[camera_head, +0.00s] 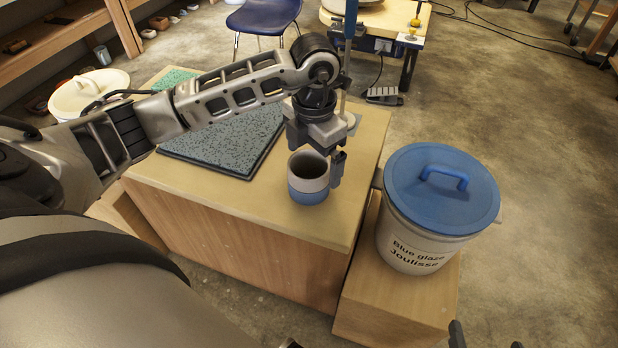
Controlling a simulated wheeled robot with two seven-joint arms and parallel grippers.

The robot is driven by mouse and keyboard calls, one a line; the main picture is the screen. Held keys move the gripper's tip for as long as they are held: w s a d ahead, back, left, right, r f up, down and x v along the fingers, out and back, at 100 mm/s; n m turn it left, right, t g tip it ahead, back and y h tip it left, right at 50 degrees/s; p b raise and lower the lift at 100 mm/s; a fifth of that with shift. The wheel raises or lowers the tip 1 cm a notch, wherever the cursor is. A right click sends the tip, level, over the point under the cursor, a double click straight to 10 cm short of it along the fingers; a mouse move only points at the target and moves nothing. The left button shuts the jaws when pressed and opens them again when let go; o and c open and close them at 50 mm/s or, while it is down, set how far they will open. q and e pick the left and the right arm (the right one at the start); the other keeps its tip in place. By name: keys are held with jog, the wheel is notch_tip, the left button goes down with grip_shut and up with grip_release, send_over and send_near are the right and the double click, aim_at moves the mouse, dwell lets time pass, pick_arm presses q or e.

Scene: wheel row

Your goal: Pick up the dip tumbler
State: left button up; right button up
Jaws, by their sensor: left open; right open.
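The dip tumbler (307,188), a small cup with a grey upper part and a blue lower band, stands upright on the wooden cabinet top (230,196) near its front edge. My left gripper (318,160) points down just above and behind it. One dark finger shows close at the tumbler's right side; the other finger is not clearly visible. The jaws are open, and I cannot tell whether the finger touches the tumbler. My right gripper (486,341) shows only as dark fingertips, apart, at the bottom edge, far from the tumbler.
A lidded bucket labelled "Blue glaze Joulisse" (437,197) stands on a lower wooden block (395,300) to the right of the cabinet. A speckled blue-grey board (225,140) lies left of the tumbler. A blue chair (262,16) and a workbench stand behind.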

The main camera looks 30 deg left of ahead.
aim_at(312, 172)
pick_arm(q)
notch_tip(312, 172, down, 5)
jog(key=shift+a, duration=0.15)
jog(key=c, duration=1.2)
jog(key=shift+o, duration=0.2)
jog(key=shift+r, duration=0.1)
